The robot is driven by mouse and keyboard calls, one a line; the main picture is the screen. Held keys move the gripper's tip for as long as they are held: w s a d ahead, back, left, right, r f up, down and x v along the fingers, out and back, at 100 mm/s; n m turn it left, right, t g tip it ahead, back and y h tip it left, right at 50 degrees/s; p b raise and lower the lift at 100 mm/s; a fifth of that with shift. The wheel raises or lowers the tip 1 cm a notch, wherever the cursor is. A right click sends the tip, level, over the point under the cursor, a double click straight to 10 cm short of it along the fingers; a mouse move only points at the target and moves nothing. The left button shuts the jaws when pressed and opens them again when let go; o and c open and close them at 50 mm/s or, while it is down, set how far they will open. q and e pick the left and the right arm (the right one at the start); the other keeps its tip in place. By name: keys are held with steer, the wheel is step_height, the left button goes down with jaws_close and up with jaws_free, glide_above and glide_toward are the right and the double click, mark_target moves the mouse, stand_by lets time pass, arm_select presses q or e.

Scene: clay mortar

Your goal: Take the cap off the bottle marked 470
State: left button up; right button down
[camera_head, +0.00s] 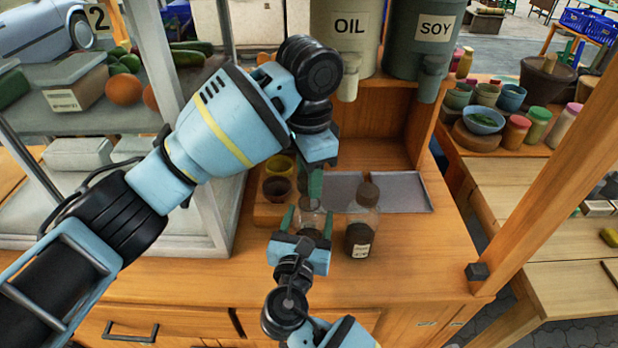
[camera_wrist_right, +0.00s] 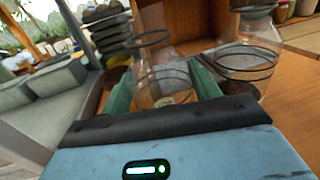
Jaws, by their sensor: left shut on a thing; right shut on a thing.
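A clear glass bottle (camera_head: 311,214) stands on the wooden counter, and its label is too small to read. My right gripper (camera_head: 307,220) is shut around its body from the front; the bottle also shows between the green fingers in the right wrist view (camera_wrist_right: 160,84). My left gripper (camera_head: 315,184) points down just above this bottle, shut at its top, where the cap is hidden by the fingers. A second bottle (camera_head: 362,222) with a brown cap and a pale label stands close to the right; it also shows in the right wrist view (camera_wrist_right: 248,60).
Grey trays (camera_head: 402,191) lie behind the bottles. Small cups (camera_head: 277,188) in a wooden holder stand at the left. OIL (camera_head: 345,40) and SOY (camera_head: 424,38) dispensers stand at the back. The counter right of the second bottle is clear.

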arm_select(q)
steer(key=shift+r, duration=1.35)
arm_select(e)
steer(key=shift+c, duration=1.4)
jaws_free()
